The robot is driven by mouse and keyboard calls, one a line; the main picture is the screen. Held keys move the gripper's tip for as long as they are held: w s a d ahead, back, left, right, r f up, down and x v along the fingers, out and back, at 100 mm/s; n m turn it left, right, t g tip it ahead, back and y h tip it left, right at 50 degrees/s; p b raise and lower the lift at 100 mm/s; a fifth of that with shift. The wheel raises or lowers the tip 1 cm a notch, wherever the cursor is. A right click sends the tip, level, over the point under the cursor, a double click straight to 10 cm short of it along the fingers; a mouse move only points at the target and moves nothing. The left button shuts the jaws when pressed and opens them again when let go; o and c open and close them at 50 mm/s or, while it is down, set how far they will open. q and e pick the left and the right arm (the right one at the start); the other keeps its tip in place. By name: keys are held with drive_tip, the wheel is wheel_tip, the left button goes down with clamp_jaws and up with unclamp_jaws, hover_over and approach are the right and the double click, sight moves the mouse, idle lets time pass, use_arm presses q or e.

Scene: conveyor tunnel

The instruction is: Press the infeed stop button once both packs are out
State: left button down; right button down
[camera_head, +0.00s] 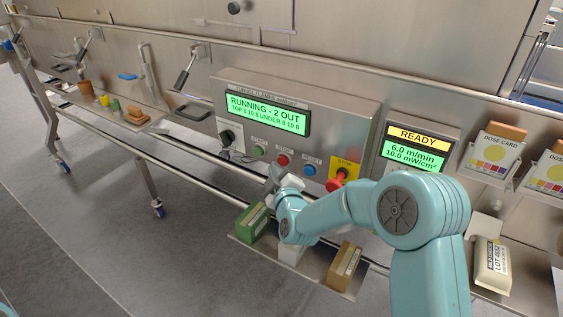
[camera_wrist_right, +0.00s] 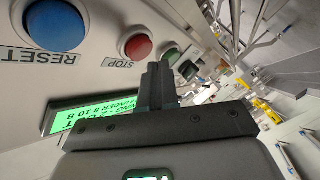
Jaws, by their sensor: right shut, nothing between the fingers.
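The control panel (camera_head: 340,115) has a green screen (camera_head: 268,113) reading "RUNNING - 2 OUT". Below it sit a green START button (camera_head: 259,150), a red STOP button (camera_head: 283,159) and a blue RESET button (camera_head: 309,169). My right gripper (camera_head: 274,178) is shut and empty, just below and in front of the red button in the head view. In the right wrist view its closed fingers (camera_wrist_right: 158,82) are beside the red STOP button (camera_wrist_right: 138,46), overlapping the green one's edge; contact cannot be told. My left gripper is out of view.
A larger red stop knob (camera_head: 337,181) on a yellow plate is right of the blue button. Green (camera_head: 252,222), white (camera_head: 290,254) and brown (camera_head: 345,264) packs stand on a low shelf under my right arm. A rail runs along the front.

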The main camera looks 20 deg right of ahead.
idle(0.8)
drive_tip(key=shift+w+d+b, duration=0.25)
drive_tip(key=shift+d+b, duration=0.1)
drive_tip(key=shift+w+d, duration=0.35)
drive_tip(key=shift+d, duration=0.1)
idle(0.8)
drive_tip(key=shift+a, duration=0.1)
drive_tip(key=shift+s+a+b, duration=0.5)
drive_tip(key=shift+s+a, duration=0.1)
drive_tip(key=shift+a, duration=0.1)
